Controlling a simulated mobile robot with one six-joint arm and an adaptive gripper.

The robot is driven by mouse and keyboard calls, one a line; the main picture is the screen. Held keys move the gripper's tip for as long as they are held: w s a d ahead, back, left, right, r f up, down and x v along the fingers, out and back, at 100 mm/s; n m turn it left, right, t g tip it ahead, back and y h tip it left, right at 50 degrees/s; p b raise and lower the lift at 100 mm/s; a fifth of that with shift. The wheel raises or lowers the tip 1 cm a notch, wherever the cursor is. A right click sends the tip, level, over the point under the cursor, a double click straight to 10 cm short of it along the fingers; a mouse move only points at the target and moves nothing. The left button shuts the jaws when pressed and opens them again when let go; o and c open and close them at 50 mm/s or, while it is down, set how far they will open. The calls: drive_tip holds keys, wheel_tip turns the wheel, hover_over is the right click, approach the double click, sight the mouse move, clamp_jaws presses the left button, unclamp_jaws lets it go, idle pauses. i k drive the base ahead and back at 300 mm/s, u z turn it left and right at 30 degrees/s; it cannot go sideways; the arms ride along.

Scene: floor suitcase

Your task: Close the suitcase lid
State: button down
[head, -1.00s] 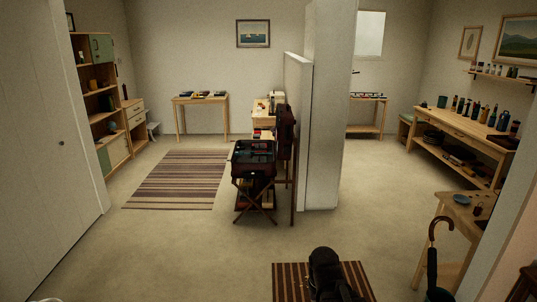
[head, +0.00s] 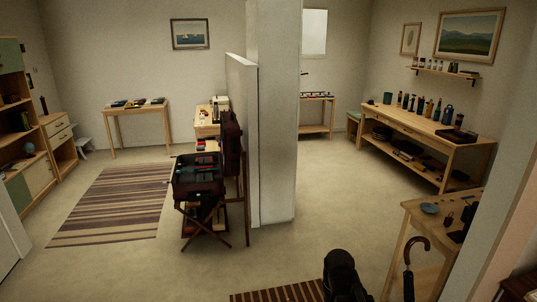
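An open dark suitcase (head: 197,188) rests on a folding stand, left of the white partition. Small items show inside its base, too small to name. Its lid (head: 231,145) stands upright on the right side, next to the partition. My gripper does not show clearly; only a dark part of my own arm is in view at the bottom, well apart from the suitcase.
A white partition wall (head: 270,130) stands just right of the suitcase. A striped rug (head: 115,205) lies to its left. A small table (head: 428,218) and an umbrella (head: 411,262) are at the right. The floor between me and the suitcase looks clear.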

sight(230, 129)
drive_tip(key=z, duration=0.1)
drive_tip(key=i, duration=1.6)
drive_tip(key=u, duration=0.45)
drive_tip(key=i, duration=0.8)
drive_tip(key=u, duration=0.55)
drive_tip(key=i, duration=1.05)
drive_tip(key=u, duration=0.1)
